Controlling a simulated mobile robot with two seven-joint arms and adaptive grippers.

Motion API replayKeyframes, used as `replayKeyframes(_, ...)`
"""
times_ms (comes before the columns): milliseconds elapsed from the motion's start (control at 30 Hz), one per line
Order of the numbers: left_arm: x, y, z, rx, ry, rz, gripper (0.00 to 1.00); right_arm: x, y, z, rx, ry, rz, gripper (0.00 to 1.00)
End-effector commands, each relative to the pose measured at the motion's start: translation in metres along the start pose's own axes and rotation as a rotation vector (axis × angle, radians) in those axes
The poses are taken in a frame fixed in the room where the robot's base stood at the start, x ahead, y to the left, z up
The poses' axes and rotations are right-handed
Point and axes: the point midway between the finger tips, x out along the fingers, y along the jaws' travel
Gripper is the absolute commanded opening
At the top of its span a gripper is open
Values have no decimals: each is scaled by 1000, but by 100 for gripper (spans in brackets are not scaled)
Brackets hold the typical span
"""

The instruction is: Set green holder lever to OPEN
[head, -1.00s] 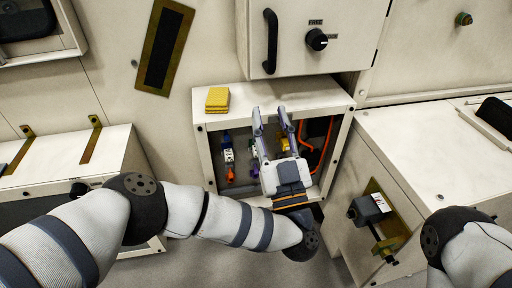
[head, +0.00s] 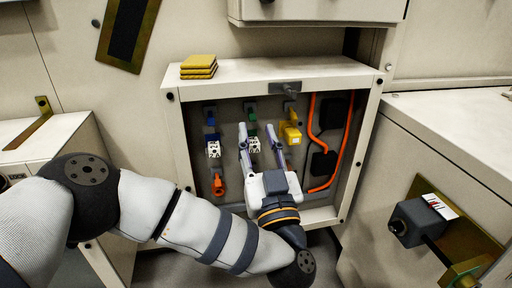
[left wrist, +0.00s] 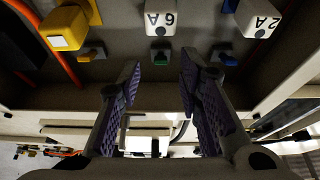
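The green holder (head: 252,115) is the middle one of three on the back wall of the open box. A white block marked "6A" (left wrist: 161,18) sits at it. The green part also shows in the left wrist view (left wrist: 161,57), small and dim; I cannot tell its lever setting. My left gripper (head: 257,129) is open and empty, its two fingers reaching toward the green holder from below. In the left wrist view the gripper (left wrist: 160,68) has its fingertips on either side of the green part, apparently short of it. My right gripper is not in view.
A blue holder (head: 210,116) with a white block is on the left, and a yellow block (head: 291,133) is on the right. An orange plug (head: 218,185) and an orange cable (head: 312,115) are in the box. Yellow pads (head: 198,66) lie on top.

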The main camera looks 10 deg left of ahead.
Motion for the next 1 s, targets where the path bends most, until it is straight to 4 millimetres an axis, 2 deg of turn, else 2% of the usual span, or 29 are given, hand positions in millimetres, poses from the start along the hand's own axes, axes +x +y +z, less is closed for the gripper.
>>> replayKeyframes(33, 3, 0, 6, 2, 1, 1, 32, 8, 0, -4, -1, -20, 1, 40)
replayKeyframes(200, 24, -1, 0, 2, 1, -2, 32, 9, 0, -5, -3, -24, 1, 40)
replayKeyframes(500, 29, -1, -2, 2, 2, -2, 32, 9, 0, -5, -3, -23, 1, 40)
replayKeyframes(633, 29, -1, -2, 2, 2, -1, 3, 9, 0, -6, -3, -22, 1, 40)
replayKeyframes(667, 29, -1, -2, 2, 2, -1, 0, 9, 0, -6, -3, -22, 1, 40)
replayKeyframes(867, 29, -1, -3, 2, 1, -2, 0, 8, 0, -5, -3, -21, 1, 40)
replayKeyframes(1000, 30, -1, -9, 1, -20, 0, 0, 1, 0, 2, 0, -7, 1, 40)
